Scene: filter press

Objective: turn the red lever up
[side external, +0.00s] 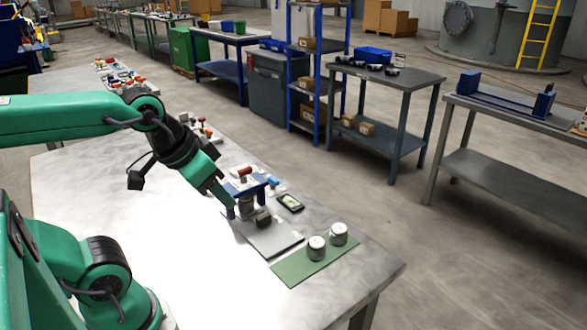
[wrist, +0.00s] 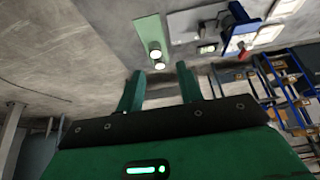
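The red lever (side external: 244,173) shows as a short red bar at the top of a small press with a blue frame (side external: 258,189). The press stands by a grey plate (side external: 278,240) on the table. My gripper (side external: 229,208) appears close to the press, on its left in the side view, and partly overlaps it there. In the wrist view my gripper (wrist: 160,70) has its two green fingers apart with nothing between them. The blue frame (wrist: 236,30) lies to the right of the fingers there, with a small red part (wrist: 241,46) that may be the lever.
A green mat (side external: 292,272) holds two white-topped jars (side external: 317,249) (side external: 338,234) near the table corner. A dark handheld device (side external: 290,202) lies beside the press. Small red and white parts (side external: 205,131) line the far table edge.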

